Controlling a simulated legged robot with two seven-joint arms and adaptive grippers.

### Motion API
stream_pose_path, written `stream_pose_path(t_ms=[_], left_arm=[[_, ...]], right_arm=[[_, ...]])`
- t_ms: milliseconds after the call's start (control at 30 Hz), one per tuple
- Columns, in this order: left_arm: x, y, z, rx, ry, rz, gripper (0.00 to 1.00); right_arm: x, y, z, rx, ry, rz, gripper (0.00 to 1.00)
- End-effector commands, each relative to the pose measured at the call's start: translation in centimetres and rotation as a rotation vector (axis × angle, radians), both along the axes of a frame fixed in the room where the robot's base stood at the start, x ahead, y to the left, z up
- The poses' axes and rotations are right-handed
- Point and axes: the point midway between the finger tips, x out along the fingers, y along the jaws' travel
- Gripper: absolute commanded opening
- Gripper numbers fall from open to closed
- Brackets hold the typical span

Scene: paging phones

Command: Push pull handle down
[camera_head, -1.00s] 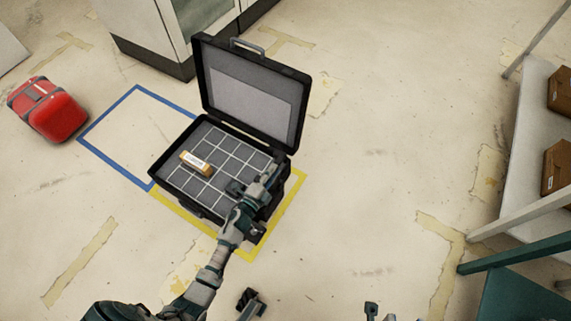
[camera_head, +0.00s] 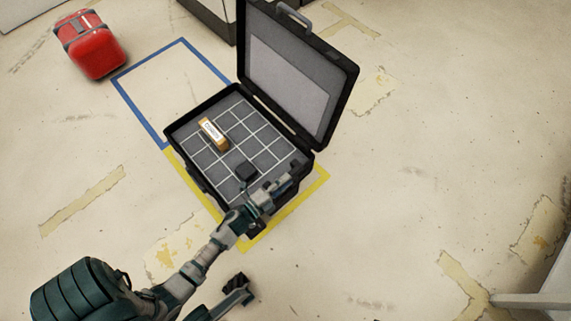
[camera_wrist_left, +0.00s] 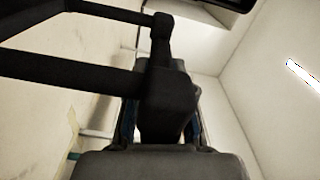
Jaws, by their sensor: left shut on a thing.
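A black case (camera_head: 190,181) stands open on the floor in the head view, its lid (camera_head: 345,97) raised toward the back right. A small orange and white box (camera_head: 213,134) lies on its gridded grey inside. My left gripper (camera_head: 284,181) is at the case's right front corner. The left wrist view shows the black pull handle (camera_wrist_left: 75,71) as dark bars from the left, joined by a crosspiece. My left gripper (camera_wrist_left: 165,130) is shut on that handle, which is hard to make out in the head view. A dark-tipped end, probably my right gripper (camera_head: 238,284), shows near the bottom.
Yellow tape (camera_head: 318,186) borders the floor around the case. A blue-taped rectangle (camera_head: 128,105) beside it is empty. A red case (camera_head: 96,51) lies at the upper left. A cabinet (camera_head: 208,15) stands behind.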

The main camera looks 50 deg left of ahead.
Motion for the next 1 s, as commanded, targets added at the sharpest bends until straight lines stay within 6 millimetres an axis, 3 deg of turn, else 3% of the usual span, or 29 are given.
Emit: stream_pose_path(t_ms=[33, 100, 133, 400, 533, 1000], left_arm=[[0.1, -0.3, 0.1, -0.003, -0.004, -0.007, 0.28], [0.1, -0.3, 0.2, -0.003, -0.004, -0.006, 0.46], [0.1, -0.3, 0.1, -0.002, -0.004, -0.006, 0.49], [0.0, -0.1, 0.1, -0.002, -0.002, -0.003, 0.49], [-0.9, 0.0, 0.0, -0.002, 0.0, -0.001, 0.49], [-10.3, 0.2, -0.2, -0.004, 0.001, -0.002, 0.49]], right_arm=[[0.0, 0.0, 0.0, 0.0, -0.001, 0.0, 0.4], [0.0, 0.0, 0.0, 0.0, -0.001, 0.0, 0.4], [0.0, 0.0, 0.0, 0.0, -0.001, 0.0, 0.4], [-0.1, -0.1, 0.1, 0.001, -0.002, 0.0, 0.4], [-0.4, -0.1, 0.3, 0.001, -0.006, 0.0, 0.4], [-0.3, -0.1, 0.2, 0.001, -0.005, 0.0, 0.4]])
